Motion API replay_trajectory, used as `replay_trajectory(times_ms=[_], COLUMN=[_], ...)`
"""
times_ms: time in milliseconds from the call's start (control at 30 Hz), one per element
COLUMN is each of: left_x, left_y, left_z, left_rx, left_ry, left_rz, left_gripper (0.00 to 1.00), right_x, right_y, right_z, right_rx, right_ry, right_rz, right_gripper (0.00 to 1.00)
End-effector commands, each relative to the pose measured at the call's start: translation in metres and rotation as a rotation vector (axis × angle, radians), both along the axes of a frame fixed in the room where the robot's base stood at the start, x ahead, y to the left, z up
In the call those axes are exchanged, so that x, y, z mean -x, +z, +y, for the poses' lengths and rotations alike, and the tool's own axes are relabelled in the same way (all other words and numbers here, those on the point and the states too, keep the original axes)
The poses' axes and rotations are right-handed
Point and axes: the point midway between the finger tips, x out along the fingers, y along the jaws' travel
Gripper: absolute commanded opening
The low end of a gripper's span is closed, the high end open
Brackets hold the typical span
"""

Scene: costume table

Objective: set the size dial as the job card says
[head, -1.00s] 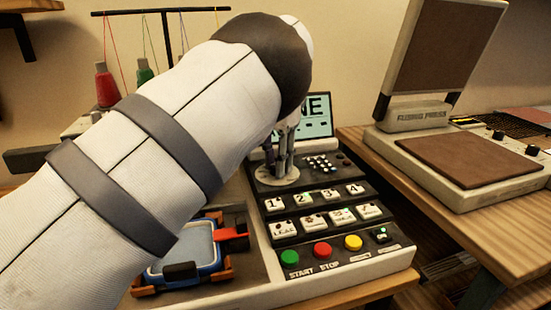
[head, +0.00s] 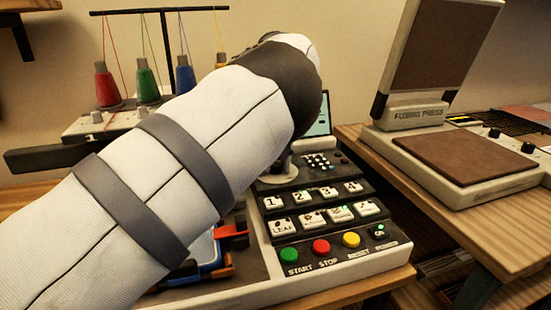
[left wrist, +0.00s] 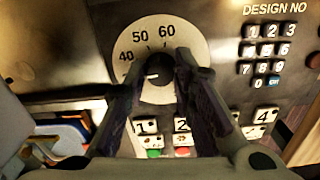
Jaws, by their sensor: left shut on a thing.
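The size dial (left wrist: 187,48) shows in the left wrist view as a pale round plate with dark numbers. I can read 50 and 60; a lower number at its left is partly cut off by a finger. A white pointer mark shows on the dark knob in its middle, lying toward the left. My left gripper (left wrist: 155,77) is shut on this knob, with a finger at each side. In the head view my left arm hides most of the dial and the fingertips. My right gripper is not in view. I cannot make out a job card.
The machine panel has a number keypad (head: 320,160), several white keys, and green, red (head: 321,246) and yellow buttons. A blue hoop frame (head: 213,258) lies left of it, partly under my arm. Thread spools (head: 147,82) stand behind; a fusing press (head: 465,155) is at right.

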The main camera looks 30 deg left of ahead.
Motion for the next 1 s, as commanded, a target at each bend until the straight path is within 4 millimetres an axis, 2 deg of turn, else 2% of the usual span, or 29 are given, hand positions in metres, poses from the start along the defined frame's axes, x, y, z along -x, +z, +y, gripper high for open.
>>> replay_trajectory(times_ms=[400, 967, 1000], left_x=[0.0, -0.0001, -0.0001], left_y=[-0.0011, -0.001, -0.001], left_z=[-0.0006, -0.0005, -0.0005], left_rx=[0.001, 0.001, 0.001], left_ry=[0.172, 0.195, 0.195], left_rz=[0.001, 0.001, 0.001], left_gripper=[0.0, 0.0, 0.3], right_x=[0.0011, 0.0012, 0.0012], right_y=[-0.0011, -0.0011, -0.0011], right_z=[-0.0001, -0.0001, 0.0], right_rx=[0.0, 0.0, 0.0], right_ry=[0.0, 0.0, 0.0], right_rz=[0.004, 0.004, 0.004], right_gripper=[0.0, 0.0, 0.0])
